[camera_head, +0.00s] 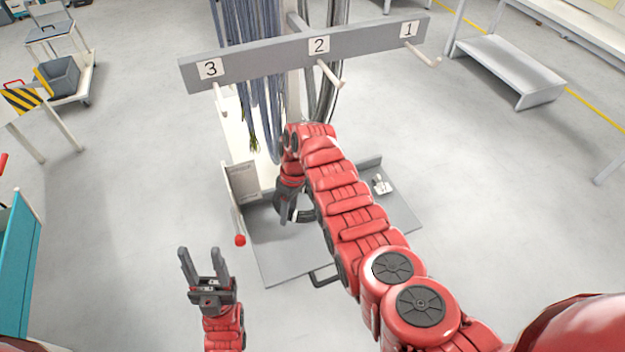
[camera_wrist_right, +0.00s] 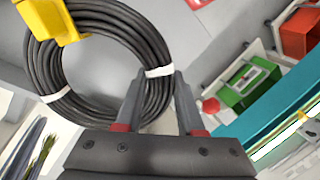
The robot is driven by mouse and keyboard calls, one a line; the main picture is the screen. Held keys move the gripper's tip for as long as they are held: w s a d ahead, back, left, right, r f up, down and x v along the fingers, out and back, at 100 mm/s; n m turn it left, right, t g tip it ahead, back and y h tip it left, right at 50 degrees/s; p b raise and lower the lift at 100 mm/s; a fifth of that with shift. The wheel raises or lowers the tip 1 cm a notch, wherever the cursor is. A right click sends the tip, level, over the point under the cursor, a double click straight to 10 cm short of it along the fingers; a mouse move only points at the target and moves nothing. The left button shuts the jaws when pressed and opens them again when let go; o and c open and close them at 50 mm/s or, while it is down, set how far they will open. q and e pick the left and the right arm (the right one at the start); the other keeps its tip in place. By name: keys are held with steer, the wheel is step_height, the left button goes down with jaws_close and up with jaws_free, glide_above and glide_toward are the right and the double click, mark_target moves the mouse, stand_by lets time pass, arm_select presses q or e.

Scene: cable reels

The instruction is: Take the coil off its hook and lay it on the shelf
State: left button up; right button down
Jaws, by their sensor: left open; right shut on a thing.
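The coil (camera_wrist_right: 158,45) is a ring of black cable with white ties. In the right wrist view it fills the upper left, over a grey surface. My right gripper (camera_wrist_right: 158,92) is shut on its rim beside a white tie. In the head view my right gripper (camera_head: 284,212) is low over the grey shelf (camera_head: 283,262), and my arm hides most of the coil; a dark curved part (camera_head: 306,215) shows beside it. I cannot tell whether the coil touches the shelf. Hooks 3 (camera_head: 221,102), 2 (camera_head: 329,74) and 1 (camera_head: 423,55) look empty. My left gripper (camera_head: 199,250) is open and empty, left of the shelf.
Long cables (camera_head: 268,85) hang behind the numbered bar (camera_head: 270,56). A red-knobbed lever (camera_head: 239,240) stands at the shelf's left edge. A small white item (camera_head: 382,185) lies on its right part. A yellow part (camera_wrist_right: 50,20) overlaps the coil. The shelf's front is clear.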

steer(key=shift+s+a+f, duration=0.35)
steer(key=shift+s+a, duration=0.05)
steer(key=shift+a, duration=0.2)
steer(key=shift+n, duration=0.3)
steer(key=b+x, duration=0.4)
steer(key=x, duration=0.1)
steer(key=w+d+b+x, duration=0.1)
steer(key=b+x, duration=0.1)
steer(key=shift+a+f+b, duration=0.1)
steer(key=shift+f+b, duration=0.25)
steer(key=shift+f, duration=0.25)
jaws_free()
steer(key=shift+r, duration=0.15)
